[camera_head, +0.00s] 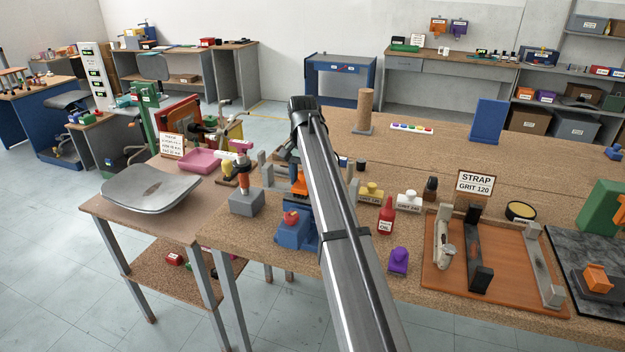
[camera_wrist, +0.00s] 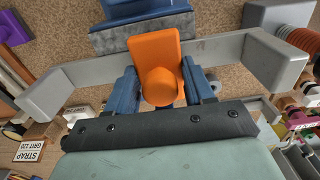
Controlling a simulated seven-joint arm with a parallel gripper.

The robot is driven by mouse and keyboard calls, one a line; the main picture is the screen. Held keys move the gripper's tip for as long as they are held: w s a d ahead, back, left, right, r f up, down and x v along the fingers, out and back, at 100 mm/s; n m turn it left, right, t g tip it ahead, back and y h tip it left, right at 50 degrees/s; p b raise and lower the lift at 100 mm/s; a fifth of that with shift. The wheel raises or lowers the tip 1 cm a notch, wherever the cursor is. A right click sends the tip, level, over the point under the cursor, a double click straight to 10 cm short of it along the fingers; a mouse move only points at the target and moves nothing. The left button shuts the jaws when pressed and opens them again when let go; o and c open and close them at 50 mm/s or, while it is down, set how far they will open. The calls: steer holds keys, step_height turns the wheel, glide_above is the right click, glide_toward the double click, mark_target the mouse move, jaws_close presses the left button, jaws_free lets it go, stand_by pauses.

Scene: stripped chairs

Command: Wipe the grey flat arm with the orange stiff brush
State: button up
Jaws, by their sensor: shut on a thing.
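The orange stiff brush (camera_wrist: 158,62) is between the blue fingers of my gripper (camera_wrist: 160,86) in the wrist view, and the fingers are shut on it. In the head view a part of the brush (camera_head: 299,182) shows just left of my arm, which hides most of the gripper. A grey flat arm (camera_wrist: 90,73), a bar with a block at each end, runs across the wrist view behind the brush. Its left end block (camera_head: 265,169) shows in the head view; my arm covers its middle. Whether the brush touches it I cannot tell.
A blue fixture with a red knob (camera_head: 291,217) stands in front of the gripper. A purple block (camera_head: 398,261) and a red oil bottle (camera_head: 386,216) are to the right. A wooden tray (camera_head: 432,281) holds more bars. A seat pan (camera_head: 150,188) lies on the left table.

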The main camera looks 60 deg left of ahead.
steer(key=shift+s+a, duration=0.9)
steer(key=shift+a, duration=0.05)
step_height(320, 180, up, 8)
steer(key=shift+w+d, duration=0.1)
